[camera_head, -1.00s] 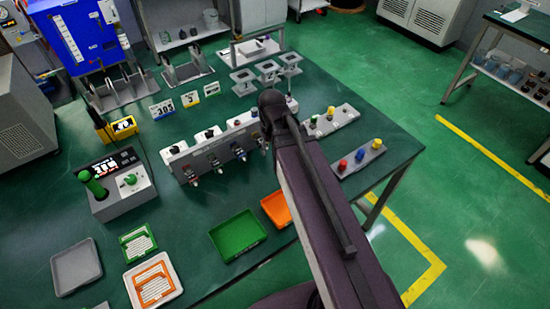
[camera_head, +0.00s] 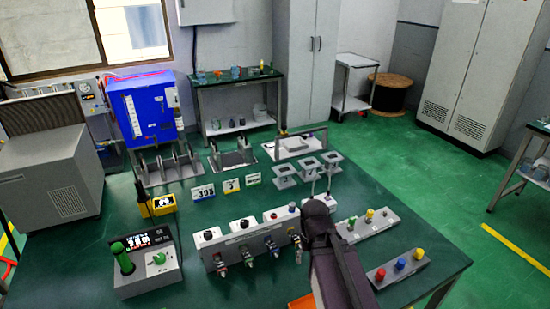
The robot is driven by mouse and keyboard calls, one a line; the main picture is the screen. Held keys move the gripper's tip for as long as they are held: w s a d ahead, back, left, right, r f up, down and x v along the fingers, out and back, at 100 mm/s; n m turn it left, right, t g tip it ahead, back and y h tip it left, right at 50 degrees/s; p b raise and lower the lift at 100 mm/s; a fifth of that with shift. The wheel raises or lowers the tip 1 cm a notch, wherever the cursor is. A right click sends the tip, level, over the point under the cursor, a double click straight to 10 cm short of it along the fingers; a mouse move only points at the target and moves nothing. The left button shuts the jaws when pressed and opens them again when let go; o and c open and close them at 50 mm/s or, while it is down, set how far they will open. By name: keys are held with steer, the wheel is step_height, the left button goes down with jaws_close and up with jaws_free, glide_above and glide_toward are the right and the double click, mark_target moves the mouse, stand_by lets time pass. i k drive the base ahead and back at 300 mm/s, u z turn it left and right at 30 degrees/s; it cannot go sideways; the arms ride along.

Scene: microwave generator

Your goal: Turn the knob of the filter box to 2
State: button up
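A long grey box (camera_head: 235,243) stands on the green table in the middle, with several knobs along its top and metal connectors on its front. Its top has a black knob (camera_head: 208,235) at the left end and another black knob (camera_head: 244,223) beside it. A grey control box (camera_head: 150,280) to its left has a green knob (camera_head: 159,258) on a white dial and a green lever (camera_head: 121,258). I cannot tell which one is the filter box, and no dial numbers are readable. My dark arm rises from the bottom, right of the long box; my gripper cannot be made out.
Two button boxes, one with a yellow button (camera_head: 370,213) and one with a blue button (camera_head: 400,265), stand right of my arm. Number cards (camera_head: 203,192), grey stands (camera_head: 309,168) and a blue cabinet (camera_head: 143,108) are behind. An orange tray (camera_head: 300,302) is partly hidden by my arm.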

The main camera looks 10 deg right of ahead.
mark_target(208, 235)
steer(key=z, duration=0.05)
steer(key=k, duration=1)
steer(key=u, duration=0.55)
steer(key=i, duration=0.9)
steer(key=u, duration=0.05)
